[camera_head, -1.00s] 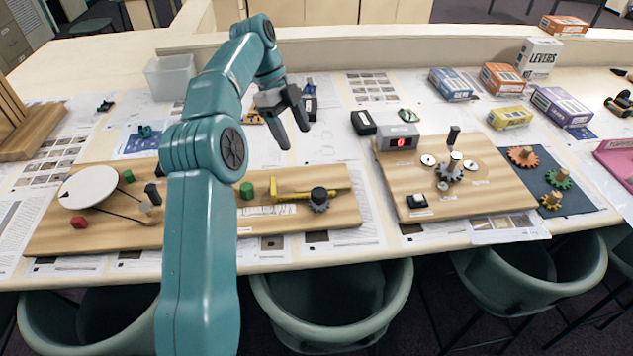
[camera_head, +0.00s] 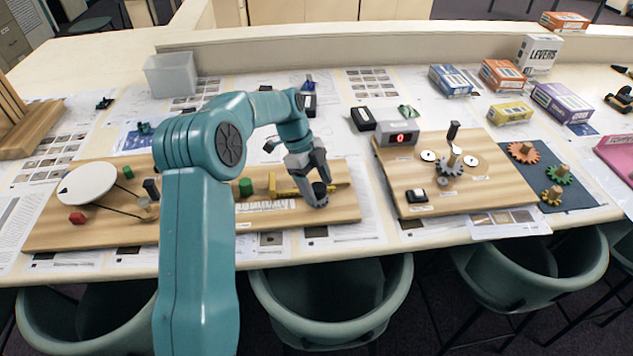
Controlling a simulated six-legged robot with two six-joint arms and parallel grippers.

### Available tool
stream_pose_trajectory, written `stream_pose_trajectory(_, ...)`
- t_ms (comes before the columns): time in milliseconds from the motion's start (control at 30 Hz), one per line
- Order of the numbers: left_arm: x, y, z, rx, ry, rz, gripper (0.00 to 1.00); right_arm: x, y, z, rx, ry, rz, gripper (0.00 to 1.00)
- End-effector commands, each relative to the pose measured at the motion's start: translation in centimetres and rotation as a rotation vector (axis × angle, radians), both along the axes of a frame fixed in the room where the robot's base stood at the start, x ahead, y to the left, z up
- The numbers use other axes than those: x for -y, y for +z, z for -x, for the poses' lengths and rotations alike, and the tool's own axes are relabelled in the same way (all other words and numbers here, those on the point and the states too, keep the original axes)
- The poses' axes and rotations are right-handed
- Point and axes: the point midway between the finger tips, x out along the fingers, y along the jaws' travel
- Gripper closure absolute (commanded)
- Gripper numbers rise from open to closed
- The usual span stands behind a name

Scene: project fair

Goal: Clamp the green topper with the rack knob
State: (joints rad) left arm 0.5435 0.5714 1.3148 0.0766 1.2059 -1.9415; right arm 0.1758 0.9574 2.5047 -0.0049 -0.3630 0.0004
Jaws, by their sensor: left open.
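The green topper (camera_head: 246,187) is a small green cylinder on the wooden board, left of the yellow rack bar (camera_head: 284,193). There is a gap between it and the bar's left end. The rack knob (camera_head: 320,187) is dark and round, at the bar's right part, over a grey gear that is partly hidden. My left gripper (camera_head: 314,190) points down at the knob, its open fingers close around or beside it; I cannot tell if they touch it. My right gripper is not in view.
The same wooden board (camera_head: 345,207) carries a white disc (camera_head: 88,184) and a red block (camera_head: 77,218) at left. A second board (camera_head: 480,197) with gears and a red display (camera_head: 402,137) stands to the right. Several boxes stand at the back right.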

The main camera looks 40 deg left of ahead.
Motion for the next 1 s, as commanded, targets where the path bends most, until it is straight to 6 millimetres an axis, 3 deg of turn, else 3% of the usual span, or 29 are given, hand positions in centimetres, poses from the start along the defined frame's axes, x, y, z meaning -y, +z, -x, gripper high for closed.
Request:
stream_pose_trajectory(233, 0.0, -0.1, 0.0, 0.001, 0.000, 0.000, 0.31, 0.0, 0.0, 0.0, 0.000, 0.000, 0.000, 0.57)
stream_pose_trajectory(400, 0.0, -0.1, 0.0, 0.001, 0.000, 0.000, 0.86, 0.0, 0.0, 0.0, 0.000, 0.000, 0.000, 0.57)
stream_pose_trajectory(733, 0.0, -0.2, 0.0, 0.002, 0.031, -0.001, 0.86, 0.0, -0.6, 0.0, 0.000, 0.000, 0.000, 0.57)
stream_pose_trajectory(1000, 0.1, -0.5, 0.1, 0.004, 0.187, -0.001, 0.86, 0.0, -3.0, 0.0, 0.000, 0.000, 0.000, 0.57)
